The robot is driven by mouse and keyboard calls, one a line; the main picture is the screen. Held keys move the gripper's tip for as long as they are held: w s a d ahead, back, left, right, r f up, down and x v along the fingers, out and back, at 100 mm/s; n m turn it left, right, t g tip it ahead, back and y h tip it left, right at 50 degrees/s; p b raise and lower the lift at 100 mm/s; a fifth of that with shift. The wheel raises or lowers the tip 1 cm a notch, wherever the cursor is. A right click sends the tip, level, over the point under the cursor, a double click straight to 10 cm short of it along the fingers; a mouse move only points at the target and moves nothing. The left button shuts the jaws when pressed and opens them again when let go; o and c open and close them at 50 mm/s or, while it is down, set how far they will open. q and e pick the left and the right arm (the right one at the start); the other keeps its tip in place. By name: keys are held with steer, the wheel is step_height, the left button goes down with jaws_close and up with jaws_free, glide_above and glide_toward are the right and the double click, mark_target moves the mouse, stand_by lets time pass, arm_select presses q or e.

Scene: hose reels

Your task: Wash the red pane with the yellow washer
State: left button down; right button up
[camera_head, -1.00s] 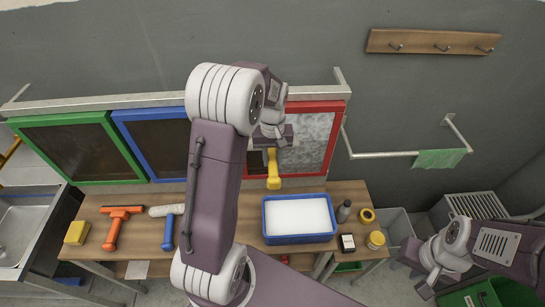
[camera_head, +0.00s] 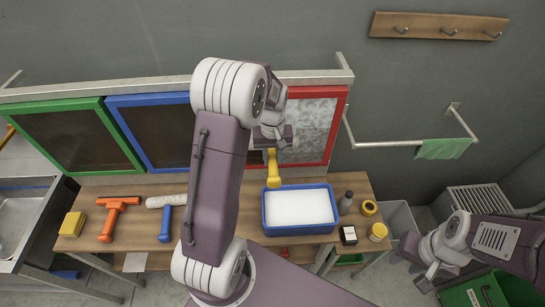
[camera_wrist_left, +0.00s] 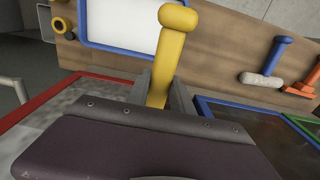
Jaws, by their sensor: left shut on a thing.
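The red-framed pane (camera_head: 317,118) leans at the back wall, right of the blue and green ones. Its right part looks pale and streaky; a darker patch shows low at its left. My left gripper (camera_head: 270,143) is in front of this pane, shut on the yellow washer (camera_head: 273,168). The washer's yellow handle points down toward the table, and it also shows in the left wrist view (camera_wrist_left: 169,60). Its head is hidden behind the gripper, so I cannot tell whether it touches the pane. My right gripper (camera_head: 426,276) is at the lower right, away from the table; its jaws are unclear.
A blue tray (camera_head: 265,212) with white contents stands on the wooden table below the washer. An orange squeegee (camera_head: 112,218), a blue-handled roller (camera_head: 166,222) and a yellow sponge (camera_head: 72,224) lie at left. A bottle (camera_head: 346,203) and small containers stand right of the tray.

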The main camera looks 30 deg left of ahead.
arm_select(q)
step_height(320, 180, down, 13)
steer(key=b, duration=0.7)
steer(key=shift+b, duration=0.3)
stand_by(0.5)
steer(key=shift+w, duration=0.1)
steer(key=s+d, duration=0.3)
steer(key=s, duration=0.3)
steer(key=shift+d, duration=0.3)
steer(key=shift+f, duration=0.1)
stand_by(0.5)
